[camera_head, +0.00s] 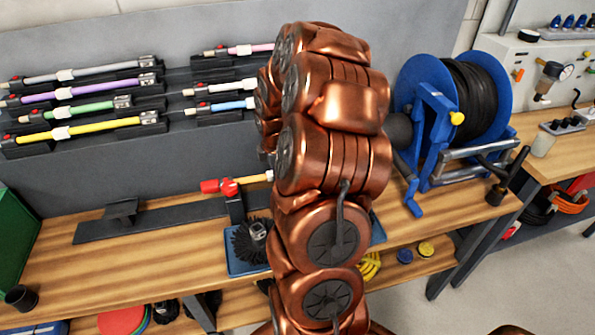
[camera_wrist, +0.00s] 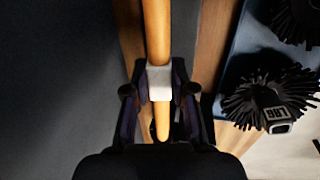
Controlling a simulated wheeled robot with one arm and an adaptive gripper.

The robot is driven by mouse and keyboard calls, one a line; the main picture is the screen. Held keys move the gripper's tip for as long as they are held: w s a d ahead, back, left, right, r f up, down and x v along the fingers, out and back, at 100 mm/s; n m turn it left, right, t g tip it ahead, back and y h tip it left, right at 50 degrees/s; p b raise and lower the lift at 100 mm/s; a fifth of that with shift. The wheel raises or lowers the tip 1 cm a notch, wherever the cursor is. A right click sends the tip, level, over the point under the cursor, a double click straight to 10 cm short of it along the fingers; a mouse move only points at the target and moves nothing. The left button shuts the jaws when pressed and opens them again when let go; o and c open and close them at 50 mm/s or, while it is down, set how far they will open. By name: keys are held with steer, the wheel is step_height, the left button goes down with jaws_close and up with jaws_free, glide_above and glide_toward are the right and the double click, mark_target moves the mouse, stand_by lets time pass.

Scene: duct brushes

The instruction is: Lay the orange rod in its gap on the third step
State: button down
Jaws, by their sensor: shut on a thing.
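The orange rod (camera_wrist: 156,30) runs up the wrist view with a pale collar (camera_wrist: 160,82) between my gripper's fingers (camera_wrist: 160,95). My gripper is shut on the rod at this collar. In the head view my arm hides the gripper. A short stretch of orange rod (camera_head: 255,179) shows left of the arm, beside a red piece (camera_head: 219,186) above a black post; I cannot tell whether they touch. The stepped rack (camera_head: 180,130) stands behind. On its right side a bare stretch (camera_head: 212,72) lies between the pink rod (camera_head: 250,49) and the white rod (camera_head: 235,87).
Grey, purple, green and yellow (camera_head: 80,131) rods lie on the rack's left side, and a blue rod (camera_head: 230,105) at lower right. A blue tray (camera_head: 238,268) with black brushes (camera_wrist: 270,97) sits on the bench. A blue hose reel (camera_head: 425,110) stands right of my arm.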

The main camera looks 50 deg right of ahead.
steer(key=shift+r+p, duration=0.55)
steer(key=shift+r, duration=2.45)
